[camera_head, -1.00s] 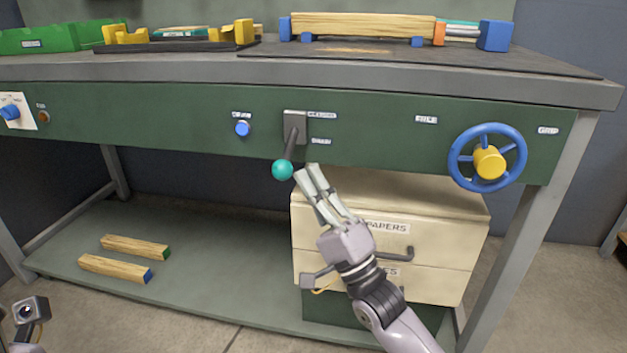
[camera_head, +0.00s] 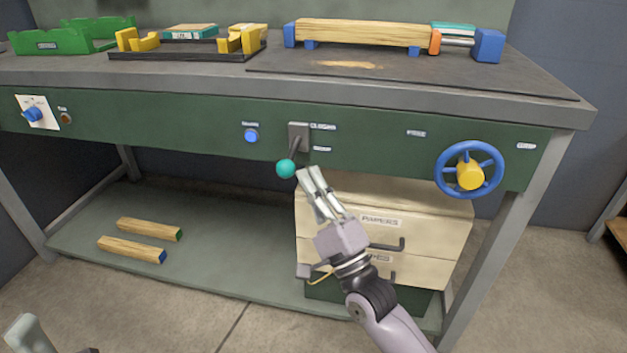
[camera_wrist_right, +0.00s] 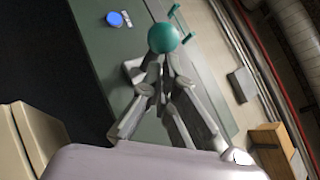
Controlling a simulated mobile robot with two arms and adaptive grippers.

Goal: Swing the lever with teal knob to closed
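The lever has a teal ball knob (camera_head: 286,168) on a short dark rod. The rod hangs from a grey plate (camera_head: 298,136) on the bench's green front panel, down and slightly left. A label beside the plate's top is blurred; a smaller one sits lower. My right gripper (camera_head: 309,173) is just right of the knob, its fingers close together and holding nothing. In the right wrist view the fingertips (camera_wrist_right: 164,58) come together at the knob (camera_wrist_right: 163,38), which shows just beyond them; contact is unclear. A pale part of my left gripper (camera_head: 24,335) shows at the bottom left corner.
A blue button (camera_head: 251,135) is left of the lever, and a blue handwheel (camera_head: 469,170) is to the right. A cream drawer cabinet (camera_head: 340,215) stands under the bench behind my right gripper. Two wood bars (camera_head: 132,249) lie on the lower shelf.

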